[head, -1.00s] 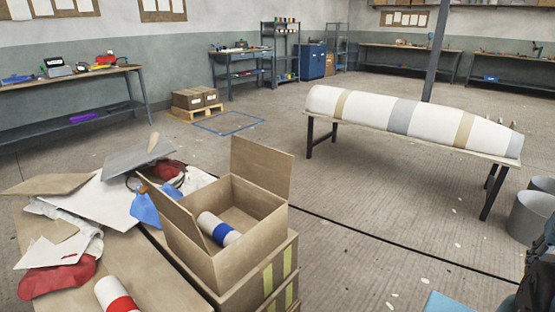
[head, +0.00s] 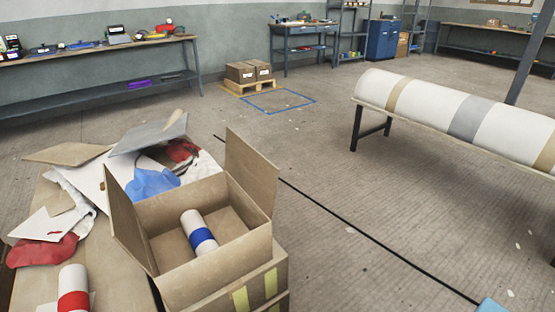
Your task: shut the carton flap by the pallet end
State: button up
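An open cardboard carton (head: 215,261) stands on top of a taped box at the lower middle of the head view. One flap (head: 252,172) stands up at its far right side. Another flap (head: 130,222) stands up along its left side. A white roll with a blue band (head: 199,232) lies inside the carton, leaning toward its near wall. A small pallet (head: 250,87) with brown boxes (head: 249,71) sits on the floor farther back. My gripper is not in view.
Left of the carton is a heap of sheets, cloths and boards (head: 83,183), with a red-banded roll (head: 73,290) nearer. A long white mould (head: 465,118) lies on a trestle table at right.

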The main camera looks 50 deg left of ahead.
aim_at(256, 175)
jog(key=i, duration=1.65)
jog(key=u, duration=3.95)
jog(key=i, duration=1)
